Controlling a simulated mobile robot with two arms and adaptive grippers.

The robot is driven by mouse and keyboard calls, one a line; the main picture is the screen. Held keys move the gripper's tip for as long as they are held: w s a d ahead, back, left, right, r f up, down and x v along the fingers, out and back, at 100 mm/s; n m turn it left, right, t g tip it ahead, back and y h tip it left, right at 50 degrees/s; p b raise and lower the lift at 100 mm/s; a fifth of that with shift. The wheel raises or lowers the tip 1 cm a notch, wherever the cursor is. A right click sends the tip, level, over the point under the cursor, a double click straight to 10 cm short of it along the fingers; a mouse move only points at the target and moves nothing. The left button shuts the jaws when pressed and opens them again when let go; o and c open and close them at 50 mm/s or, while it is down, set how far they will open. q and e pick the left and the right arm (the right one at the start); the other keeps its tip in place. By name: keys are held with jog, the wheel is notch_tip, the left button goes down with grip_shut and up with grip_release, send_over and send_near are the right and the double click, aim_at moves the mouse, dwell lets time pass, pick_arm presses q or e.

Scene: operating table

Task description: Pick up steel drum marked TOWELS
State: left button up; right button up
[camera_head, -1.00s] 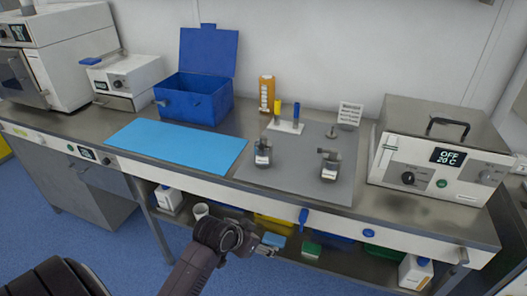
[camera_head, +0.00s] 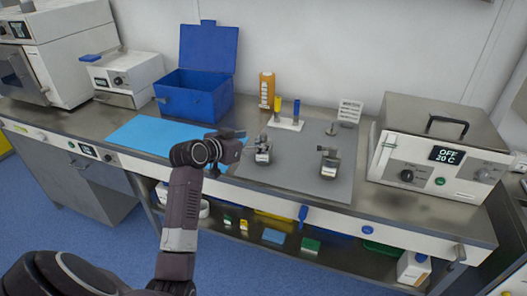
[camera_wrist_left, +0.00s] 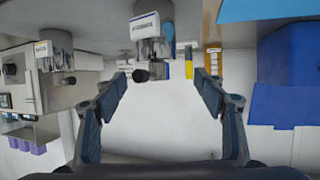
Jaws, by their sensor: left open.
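Two small steel drums with white labels stand on the grey mat (camera_head: 297,180): a left drum (camera_head: 262,153) and a right drum (camera_head: 330,163). The label lettering is too small to read surely, so I cannot tell which says TOWELS. My left gripper (camera_head: 243,135) is open and empty, just left of the left drum. The left wrist view is upside down. There the left drum (camera_wrist_left: 152,28) is between and beyond the open fingers of the gripper (camera_wrist_left: 160,82), and the right drum (camera_wrist_left: 55,60) is farther left. My right gripper is out of view.
A light blue mat (camera_head: 140,132) and an open blue box (camera_head: 195,98) lie left. Behind the drums stand an orange bottle (camera_head: 267,88), a holder with yellow and blue pieces (camera_head: 286,124) and a white sign (camera_head: 350,111). A steel heater unit (camera_head: 440,155) stands right.

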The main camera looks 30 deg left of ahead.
aim_at(262, 140)
pick_arm(q)
jog(key=x, duration=0.2)
jog(key=p+x, duration=0.1)
jog(key=x, duration=0.1)
jog(key=shift+w+d+f, duration=0.15)
jog(key=shift+d+f, duration=0.1)
jog(key=shift+f, duration=0.05)
jog(key=shift+w+f+p, duration=0.3)
jog(key=shift+w+p, duration=0.05)
jog(key=shift+w, duration=0.2)
jog(key=c, duration=1.3)
jog(key=shift+c, duration=1)
jog(key=shift+r, duration=0.1)
